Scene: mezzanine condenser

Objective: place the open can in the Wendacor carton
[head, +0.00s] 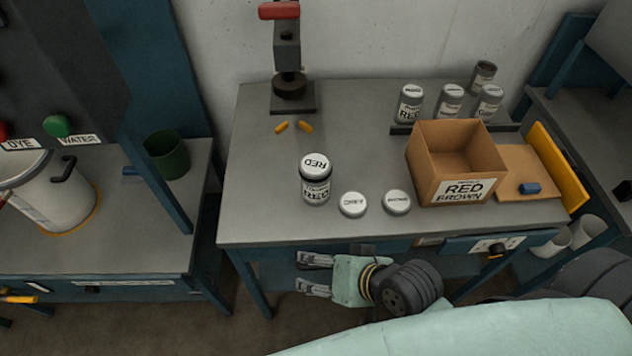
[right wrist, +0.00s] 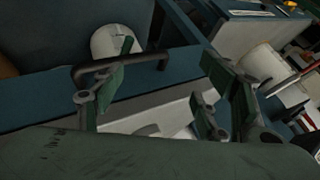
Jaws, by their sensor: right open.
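An open-topped cardboard carton (head: 456,165) stands on the grey bench; its front label reads RED BROWN, and I cannot read Wendacor on it. Several grey cans stand behind it. The rearmost can (head: 482,77) has a darker top than the white-topped ones and looks open, though it is small. A can with a white top marked RED (head: 315,179) stands left of the carton. My right gripper (head: 314,275) is open and empty, in front of the bench's front edge, away from the cans and carton. Its spread fingers show in the right wrist view (right wrist: 160,96). My left gripper is out of view.
Two white lids (head: 353,205) (head: 397,202) lie between the RED can and carton. A press with a red handle (head: 279,11) stands at the back. A brown board (head: 527,171) with a blue item lies right of the carton. The bench's left front is clear.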

